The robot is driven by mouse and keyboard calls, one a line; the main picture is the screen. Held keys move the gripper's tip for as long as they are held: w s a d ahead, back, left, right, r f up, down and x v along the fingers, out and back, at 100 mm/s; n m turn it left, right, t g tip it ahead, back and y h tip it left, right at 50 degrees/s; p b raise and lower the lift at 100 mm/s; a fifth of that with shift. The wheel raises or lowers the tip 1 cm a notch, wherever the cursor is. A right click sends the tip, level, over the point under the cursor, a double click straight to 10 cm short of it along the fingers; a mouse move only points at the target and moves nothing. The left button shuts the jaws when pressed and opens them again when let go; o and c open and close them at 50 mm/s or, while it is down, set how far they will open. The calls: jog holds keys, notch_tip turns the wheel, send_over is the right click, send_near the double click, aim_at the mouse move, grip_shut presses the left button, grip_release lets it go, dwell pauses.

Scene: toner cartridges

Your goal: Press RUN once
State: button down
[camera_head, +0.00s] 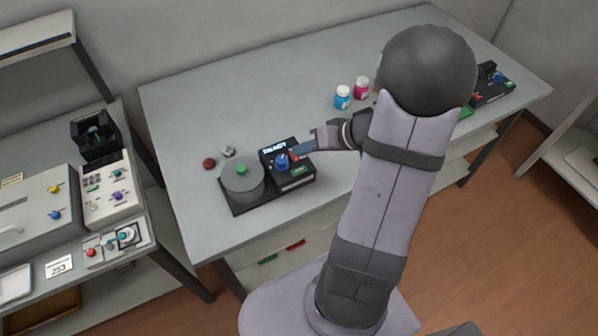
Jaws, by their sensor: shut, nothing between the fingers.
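A small black control box (288,178) stands on the grey table, joined to a black base with a round grey drum (242,181). The box has a lit display (272,147) that seems to read READY, a blue knob (282,160) and a green button (298,170) at its front. A red part shows close to my fingertips. The button lettering is too small to read, so I cannot tell which is RUN.
A blue-capped bottle (342,97) and a pink bottle (361,88) stand behind my arm. A dark red knob (209,163) and a pale one (228,151) lie left of the box. Another black device (493,84) is at the far right, partly hidden. The table's left front is clear.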

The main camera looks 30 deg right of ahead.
notch_tip(320, 180, down, 4)
jog(key=shift+r+b, duration=0.1)
jog(key=shift+b, duration=1)
jog(key=shift+f+b, duration=0.95)
jog(key=shift+b, duration=0.25)
jog(key=shift+f+b, duration=0.8)
jog(key=shift+b, duration=0.7)
dwell(0.9)
jog(key=shift+r, duration=0.2)
dwell(0.3)
jog(key=shift+r+p, duration=0.35)
jog(key=shift+r, duration=0.3)
jog(key=shift+r+p, duration=1.4)
jog(key=shift+r, duration=1.1)
